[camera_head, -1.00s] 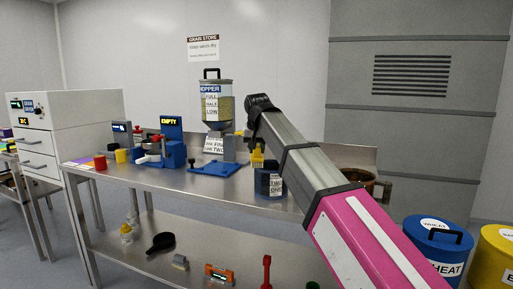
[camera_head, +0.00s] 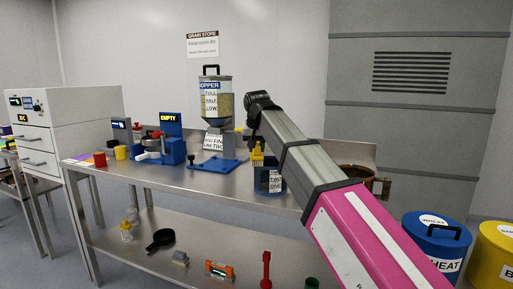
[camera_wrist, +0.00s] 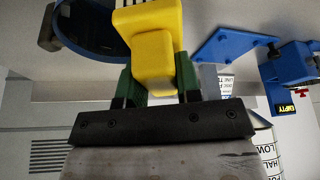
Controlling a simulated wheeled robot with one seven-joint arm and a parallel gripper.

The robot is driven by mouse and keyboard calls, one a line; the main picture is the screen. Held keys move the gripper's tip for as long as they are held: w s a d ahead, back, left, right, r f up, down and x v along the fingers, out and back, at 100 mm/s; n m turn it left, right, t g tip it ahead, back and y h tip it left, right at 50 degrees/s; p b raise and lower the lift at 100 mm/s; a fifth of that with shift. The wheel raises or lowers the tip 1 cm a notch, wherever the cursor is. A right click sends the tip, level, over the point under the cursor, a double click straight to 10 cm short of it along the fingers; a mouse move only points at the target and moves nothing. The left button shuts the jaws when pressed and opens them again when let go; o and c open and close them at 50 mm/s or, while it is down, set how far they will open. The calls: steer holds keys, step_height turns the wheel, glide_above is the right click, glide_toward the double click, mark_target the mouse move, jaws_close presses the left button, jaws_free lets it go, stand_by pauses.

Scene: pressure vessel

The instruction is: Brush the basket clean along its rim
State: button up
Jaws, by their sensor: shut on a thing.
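My gripper (camera_wrist: 153,88) is shut on a yellow brush handle (camera_wrist: 152,55); the brush end with pale and dark stripes is cut off at the top of the wrist view. In the head view the yellow brush (camera_head: 257,155) shows below my wrist, just above a dark blue labelled container (camera_head: 269,181) on the bench. A round dark vessel with a blue rim (camera_wrist: 92,28) lies beside the brush in the wrist view. I cannot tell for sure which thing is the basket, or whether the bristles touch anything.
The steel bench (camera_head: 185,180) carries a hopper (camera_head: 210,110) on a blue base, a blue device with an EMPTY display (camera_head: 171,120), and small coloured cups. A brown pot (camera_head: 356,171) stands behind my arm. Drums (camera_head: 437,240) stand at right. The lower shelf holds a black pan (camera_head: 160,241).

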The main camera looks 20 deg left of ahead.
steer(key=shift+w+a, duration=0.35)
steer(key=shift+w, duration=0.35)
steer(key=shift+w+a, duration=0.35)
steer(key=shift+w, duration=0.4)
steer(key=shift+w+a, duration=0.35)
steer(key=shift+w, duration=0.35)
steer(key=shift+s+d, duration=0.35)
steer(key=shift+s, duration=0.35)
steer(key=shift+s+d, duration=0.35)
steer(key=shift+s, duration=0.35)
steer(key=shift+s+d+f, duration=0.1)
steer(key=shift+s+d, duration=0.25)
steer(key=shift+s, duration=0.35)
steer(key=shift+s+d, duration=0.3)
steer(key=shift+s, duration=0.4)
steer(key=shift+w+a+r, duration=0.1)
steer(key=shift+w+a, duration=0.35)
steer(key=shift+w, duration=0.5)
steer(key=shift+w+a+r, duration=0.1)
steer(key=shift+w+a, duration=0.35)
steer(key=shift+w, duration=0.45)
steer(key=shift+w+a+r, duration=0.1)
steer(key=shift+w+a, duration=0.35)
steer(key=shift+w, duration=0.5)
steer(key=shift+s+d+f, duration=0.1)
steer(key=shift+s+d, duration=0.3)
steer(key=shift+s, duration=0.35)
steer(key=shift+s+d+f, duration=0.1)
steer(key=shift+s+d, duration=0.25)
steer(key=shift+s, duration=0.4)
